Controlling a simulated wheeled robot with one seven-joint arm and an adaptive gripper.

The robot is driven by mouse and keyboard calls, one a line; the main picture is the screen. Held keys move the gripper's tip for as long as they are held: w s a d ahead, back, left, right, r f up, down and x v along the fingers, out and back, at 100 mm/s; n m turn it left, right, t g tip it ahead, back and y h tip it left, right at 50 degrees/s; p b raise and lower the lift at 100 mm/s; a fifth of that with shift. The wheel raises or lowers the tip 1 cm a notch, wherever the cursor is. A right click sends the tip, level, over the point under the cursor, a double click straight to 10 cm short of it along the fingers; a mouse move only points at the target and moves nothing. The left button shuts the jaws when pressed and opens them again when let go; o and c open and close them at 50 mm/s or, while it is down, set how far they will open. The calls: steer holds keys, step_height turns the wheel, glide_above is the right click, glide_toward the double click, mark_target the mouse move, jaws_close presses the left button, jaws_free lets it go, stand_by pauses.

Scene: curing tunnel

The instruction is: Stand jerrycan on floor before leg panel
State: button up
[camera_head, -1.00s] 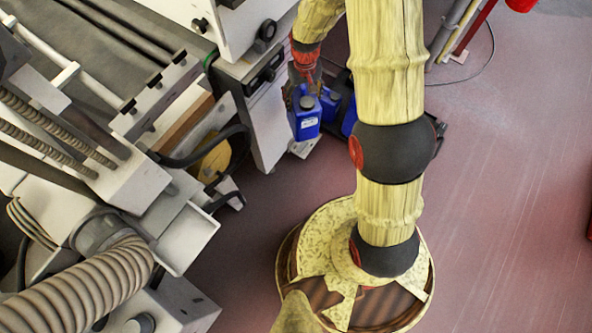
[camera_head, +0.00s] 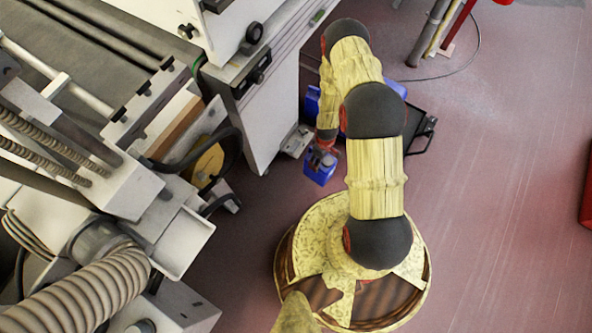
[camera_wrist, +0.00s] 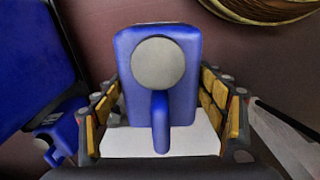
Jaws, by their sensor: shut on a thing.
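A blue jerrycan (camera_head: 319,168) with a grey cap is held low near the floor, in front of the machine's pale leg panel (camera_head: 272,118). My gripper (camera_head: 323,153) is shut on it from above. In the wrist view the jerrycan (camera_wrist: 126,50) looks upright, with its cap and handle towards the camera and finger pads on both sides. I cannot tell whether its base touches the floor. A pale patch shows below the handle in the wrist view.
More blue containers (camera_head: 312,102) stand behind my arm, near a black low carrier (camera_head: 424,132). One large blue container (camera_wrist: 35,55) fills the wrist view's left. Floor at right (camera_head: 500,180) is clear.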

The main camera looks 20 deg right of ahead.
mark_target(325, 177)
steer(key=shift+n, duration=0.7)
steer(key=s+f, duration=0.6)
steer(key=shift+s+d+f, duration=0.1)
steer(key=shift+s+f, duration=0.15)
steer(key=shift+f, duration=0.15)
steer(key=shift+a+f, duration=0.25)
steer(key=w+a+f+b, duration=0.3)
steer(key=a+f, duration=0.3)
steer(key=w+a+f+b, duration=0.3)
steer(key=a+f+b, duration=0.1)
steer(key=a+f, duration=0.1)
steer(key=shift+w+a+f+b, duration=0.25)
steer(key=shift+a+f+b, duration=0.1)
steer(key=shift+f, duration=0.5)
steer(key=o, duration=2.1)
steer(key=shift+s, duration=0.1)
